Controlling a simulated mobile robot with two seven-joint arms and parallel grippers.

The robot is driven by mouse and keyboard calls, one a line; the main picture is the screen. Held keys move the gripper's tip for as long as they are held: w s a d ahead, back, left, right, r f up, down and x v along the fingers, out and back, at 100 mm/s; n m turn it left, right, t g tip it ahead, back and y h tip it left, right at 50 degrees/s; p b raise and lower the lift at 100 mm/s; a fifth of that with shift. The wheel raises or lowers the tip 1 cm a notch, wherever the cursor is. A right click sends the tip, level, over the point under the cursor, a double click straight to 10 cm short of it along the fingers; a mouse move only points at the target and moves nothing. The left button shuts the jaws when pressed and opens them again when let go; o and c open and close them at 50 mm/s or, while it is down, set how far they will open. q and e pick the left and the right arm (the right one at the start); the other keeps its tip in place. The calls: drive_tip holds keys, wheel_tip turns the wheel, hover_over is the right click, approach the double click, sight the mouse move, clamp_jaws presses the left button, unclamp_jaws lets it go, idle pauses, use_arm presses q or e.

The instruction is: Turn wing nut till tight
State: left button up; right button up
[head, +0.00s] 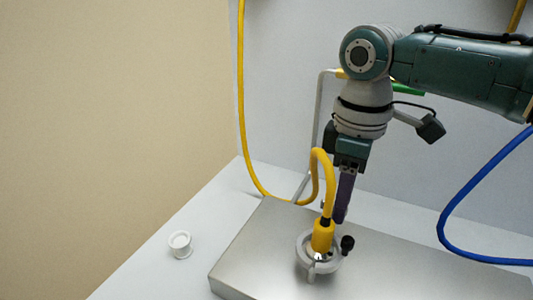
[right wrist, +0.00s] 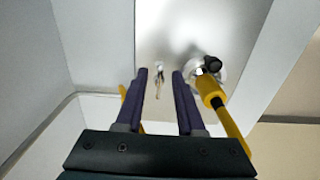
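In the head view a pale ring clamp (head: 303,247) sits on the metal box, around the base of a yellow connector (head: 322,236). A black knob (head: 347,244) is at its right side. My right gripper (head: 341,218) points down just behind the connector. In the right wrist view my right gripper (right wrist: 159,73) has its two purple fingers apart. A small light metal piece, possibly the wing nut (right wrist: 159,72), shows in the gap, untouched as far as I can see. The yellow connector (right wrist: 210,90) and black knob (right wrist: 212,64) are right of the fingers. My left gripper is not in view.
The brushed metal box (head: 250,265) lies on a white bench. A small white cup-like part (head: 180,243) stands left of it. A yellow hose (head: 243,130) loops to the connector; a blue hose (head: 450,215) hangs at the right. The bench's left part is mostly clear.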

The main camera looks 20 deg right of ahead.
clamp_jaws()
idle(0.4)
drive_tip(key=shift+r, duration=0.1)
